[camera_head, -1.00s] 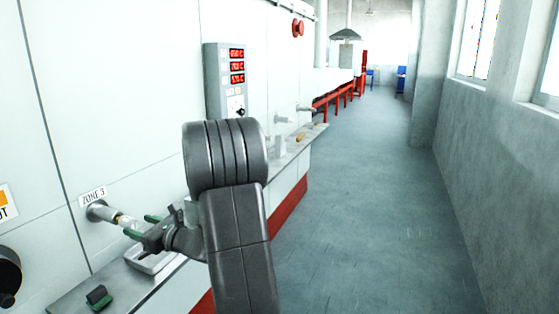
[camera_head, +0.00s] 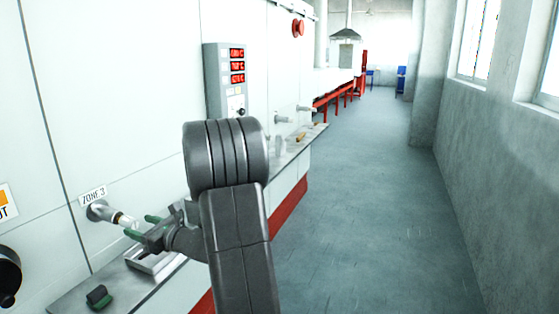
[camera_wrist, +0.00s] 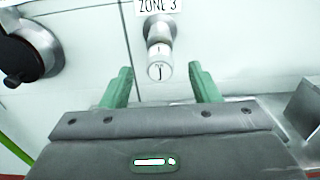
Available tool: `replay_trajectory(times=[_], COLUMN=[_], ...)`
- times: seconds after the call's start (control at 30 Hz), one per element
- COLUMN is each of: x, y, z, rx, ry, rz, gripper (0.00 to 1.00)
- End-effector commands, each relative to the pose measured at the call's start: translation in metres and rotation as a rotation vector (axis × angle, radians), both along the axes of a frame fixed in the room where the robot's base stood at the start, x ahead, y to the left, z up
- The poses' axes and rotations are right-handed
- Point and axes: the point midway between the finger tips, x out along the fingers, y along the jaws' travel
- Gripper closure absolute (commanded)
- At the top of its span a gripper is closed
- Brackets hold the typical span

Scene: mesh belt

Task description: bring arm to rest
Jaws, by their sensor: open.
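My gripper (camera_head: 142,227) is open, with green fingers, in front of the white machine wall at the left of the head view. In the wrist view my gripper (camera_wrist: 160,88) has its two green fingers spread, with nothing held between them. Beyond the fingertips, a pale cylindrical piece (camera_wrist: 160,62) with a mark on its end sticks out from a metal fitting under the ZONE 3 label. The same cylindrical piece (camera_head: 126,221) shows in the head view close to the fingertips. I cannot tell whether they touch.
A metal ledge (camera_head: 72,297) runs along the wall below my gripper, bearing a dark green-based block (camera_head: 98,297) and a tray (camera_head: 150,262). A panel with red displays (camera_head: 226,80) is on the wall. The aisle floor (camera_head: 375,210) to the right is clear.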

Motion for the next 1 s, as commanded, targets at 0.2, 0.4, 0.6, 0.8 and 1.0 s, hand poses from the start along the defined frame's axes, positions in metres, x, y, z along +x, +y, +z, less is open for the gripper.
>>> replay_trajectory(times=[0.2, 0.4, 0.6, 0.8, 1.0], x=[0.016, 0.004, -0.005, -0.008, -0.008], y=[0.043, 0.006, -0.014, -0.019, -0.019], z=[0.002, 0.001, 0.000, 0.000, 0.000], rx=[0.001, 0.000, 0.000, 0.001, 0.001], ry=[0.001, 0.001, 0.001, 0.000, 0.000], rz=[0.003, -0.004, -0.002, 0.000, 0.000], gripper=[0.44, 0.44, 0.44, 0.44, 0.44])
